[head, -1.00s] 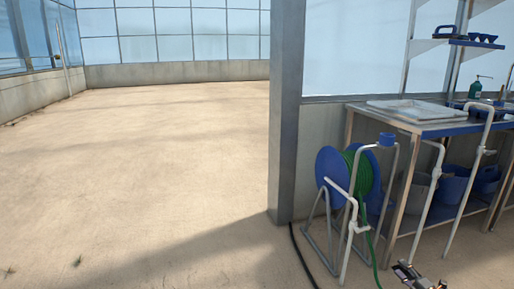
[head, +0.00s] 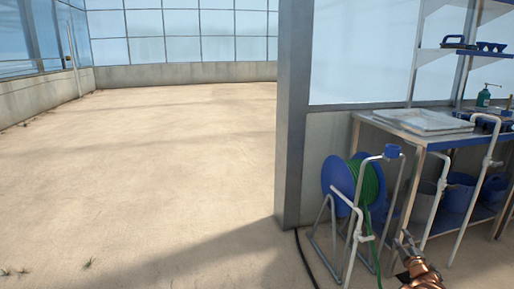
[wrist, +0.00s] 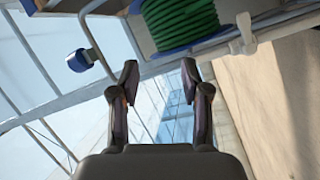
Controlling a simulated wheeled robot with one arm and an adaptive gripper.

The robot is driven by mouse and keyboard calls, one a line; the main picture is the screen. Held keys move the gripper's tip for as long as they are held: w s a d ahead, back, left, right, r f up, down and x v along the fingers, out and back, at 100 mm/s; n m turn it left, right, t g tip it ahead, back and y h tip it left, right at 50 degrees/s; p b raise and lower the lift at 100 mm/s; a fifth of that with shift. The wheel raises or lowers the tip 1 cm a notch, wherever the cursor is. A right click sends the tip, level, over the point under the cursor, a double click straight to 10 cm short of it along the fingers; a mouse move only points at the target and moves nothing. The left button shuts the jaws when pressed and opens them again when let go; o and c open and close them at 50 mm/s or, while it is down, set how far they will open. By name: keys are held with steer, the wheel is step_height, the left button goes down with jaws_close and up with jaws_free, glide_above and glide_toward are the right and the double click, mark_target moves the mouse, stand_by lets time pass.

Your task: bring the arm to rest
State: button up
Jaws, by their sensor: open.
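My gripper (wrist: 160,85) shows in the wrist view with its two fingers spread apart and nothing between them. In the head view, part of my arm and gripper (head: 405,245) shows at the lower right, in front of the hose reel and the bench; its fingers are too small to make out there. The green hose reel (head: 366,184) with blue side discs stands on a pipe frame just left of it. The reel's green hose (wrist: 180,22) also shows at the top of the wrist view, apart from the fingers.
A metal bench (head: 440,139) with a white tray (head: 424,121) on top stands at the right. Blue buckets (head: 458,192) sit on its lower shelf. A grey post (head: 294,120) stands left of the reel. A black hose (head: 305,262) lies on the floor. The floor at left is clear.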

steer(key=w+a+r+m+g+p, duration=0.2)
steer(key=w+a+r+m+p, duration=0.15)
steer(key=a+r, duration=0.55)
steer(key=w+a+r+m+g+p, duration=0.25)
steer(key=a+r+m+p, duration=0.35)
steer(key=r, duration=0.4)
steer(key=s+a+r+g+y+p, duration=0.1)
steer(key=s+a+r+g+p, duration=0.15)
steer(key=s+a+r, duration=0.55)
steer(key=s+a+r+g+y+p, duration=0.25)
steer(key=a+r, duration=0.35)
steer(key=a, duration=0.4)
steer(key=s+a+r+g+p, duration=0.2)
steer(key=s+a+r+p, duration=0.15)
steer(key=s, duration=0.75)
steer(key=s+a+r+g+p, duration=0.2)
steer(key=s+a+r, duration=0.2)
steer(key=s, duration=0.7)
steer(key=s+r+m+g+p, duration=0.1)
steer(key=s+r+g+p, duration=0.2)
steer(key=s, duration=1.3)
steer(key=s+a+r+m+g+h+p, duration=0.1)
steer(key=s+r+g+p, duration=0.2)
steer(key=s, duration=1.4)
steer(key=shift+s+a+g+p, duration=0.2)
steer(key=shift+g+p, duration=0.25)
steer(key=shift+p, duration=0.35)
steer(key=shift+s+m, duration=0.15)
steer(key=shift+m, duration=0.1)
steer(key=shift+c, duration=0.5)
